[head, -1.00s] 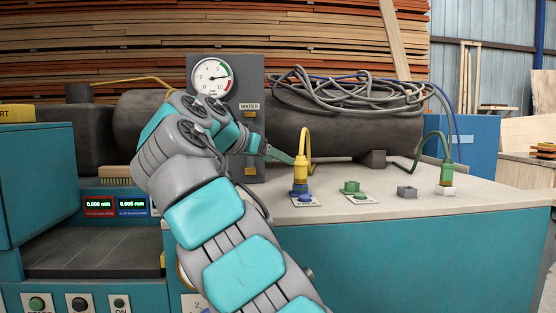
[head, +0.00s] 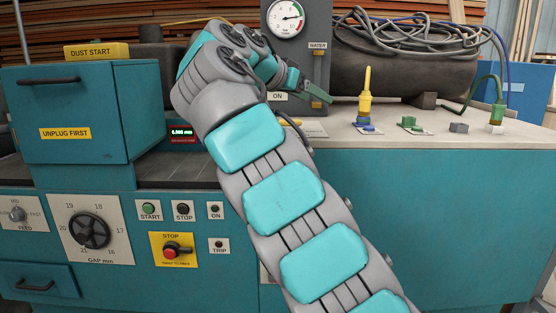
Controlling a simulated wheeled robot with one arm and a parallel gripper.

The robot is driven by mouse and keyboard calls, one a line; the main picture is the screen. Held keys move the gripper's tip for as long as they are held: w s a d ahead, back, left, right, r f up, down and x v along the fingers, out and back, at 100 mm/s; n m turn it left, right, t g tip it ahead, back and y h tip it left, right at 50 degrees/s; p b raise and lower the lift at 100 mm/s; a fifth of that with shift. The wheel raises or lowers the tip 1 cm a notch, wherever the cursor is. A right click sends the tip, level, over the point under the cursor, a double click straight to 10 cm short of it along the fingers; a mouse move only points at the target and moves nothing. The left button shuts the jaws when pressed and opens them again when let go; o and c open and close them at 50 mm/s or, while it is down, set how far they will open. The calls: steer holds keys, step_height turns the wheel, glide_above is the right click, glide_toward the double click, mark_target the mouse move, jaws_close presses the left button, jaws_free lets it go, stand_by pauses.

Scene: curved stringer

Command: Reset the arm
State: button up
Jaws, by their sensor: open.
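My arm reaches up across the middle of the head view and bends over the machine top. My gripper (head: 318,92) is at its end, in front of the grey gauge panel (head: 299,50). My wrist hides part of the panel's left side.
A green socket (head: 409,123), a grey block (head: 459,127) and a green plug (head: 497,115) with a cable stand farther right on the pale top. A drawer cabinet (head: 80,112) rises at left. Coiled hoses (head: 405,35) lie on a dark tank behind.

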steer(key=s+d+f+n+g, duration=0.1)
steer(key=s+d+f+g, duration=0.1)
steer(key=s+d+f, duration=0.3)
steer(key=s+d+f+n+g, duration=0.1)
steer(key=s+d+f+g, duration=0.15)
steer(key=d, duration=0.55)
steer(key=s+d+f+n+g+y, duration=0.2)
steer(key=s+d+f+y, duration=0.15)
steer(key=s+f, duration=0.6)
steer(key=s+a+f+n+g+y, duration=0.1)
steer(key=s+a+f+y, duration=0.1)
steer(key=s+f, duration=0.6)
steer(key=s+a+f+n+g+y, duration=0.2)
steer(key=s+a+f, duration=0.1)
steer(key=s+f, duration=0.5)
steer(key=s+a+f+n+g+y, duration=0.1)
steer(key=s+a+f+y, duration=0.1)
steer(key=s+f, duration=0.7)
steer(key=s+a, duration=0.1)
steer(key=s, duration=0.3)
steer(key=shift+s+a+n+g, duration=0.15)
steer(key=shift+a+n+g, duration=0.2)
steer(key=shift+n, duration=0.05)
steer(key=shift+o, duration=0.2)
